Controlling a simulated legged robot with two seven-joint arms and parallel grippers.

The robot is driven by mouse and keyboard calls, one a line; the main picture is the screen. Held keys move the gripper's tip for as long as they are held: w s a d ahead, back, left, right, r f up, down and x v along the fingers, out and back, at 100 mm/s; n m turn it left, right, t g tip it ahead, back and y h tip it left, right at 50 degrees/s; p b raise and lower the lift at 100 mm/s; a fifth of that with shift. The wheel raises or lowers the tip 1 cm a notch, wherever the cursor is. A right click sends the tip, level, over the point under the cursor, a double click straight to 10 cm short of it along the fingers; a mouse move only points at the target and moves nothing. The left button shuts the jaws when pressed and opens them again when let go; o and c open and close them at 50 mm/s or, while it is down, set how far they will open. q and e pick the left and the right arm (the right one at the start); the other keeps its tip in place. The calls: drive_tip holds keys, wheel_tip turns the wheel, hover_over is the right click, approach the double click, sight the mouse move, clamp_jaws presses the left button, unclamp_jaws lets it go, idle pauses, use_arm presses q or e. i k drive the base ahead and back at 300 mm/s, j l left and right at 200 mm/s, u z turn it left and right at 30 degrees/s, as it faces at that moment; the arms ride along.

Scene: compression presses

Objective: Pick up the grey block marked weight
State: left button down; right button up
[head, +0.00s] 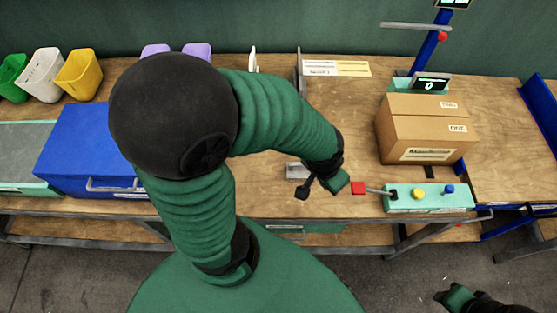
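A small light-grey block (297,171) sits on the wooden bench top, just beyond my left gripper and partly hidden by it. I cannot read any marking on it. My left gripper (321,189) is at the bench's front part, pointing down, with its two fingers spread apart and nothing seen between them. The block appears just behind the fingers; I cannot tell whether they touch it. My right gripper (455,298) is low at the bottom right, in front of the bench and far from the block; its fingers are not clear.
A teal control box (429,198) with a red-ended lever (358,188) stands right of my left gripper. Behind it is a cardboard box (423,128). A blue case (88,150) and several bins (78,73) are at left. My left arm hides the bench's middle.

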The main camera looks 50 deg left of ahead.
sight(295, 172)
drive_tip(key=j+u, duration=0.15)
drive_tip(key=u, duration=1)
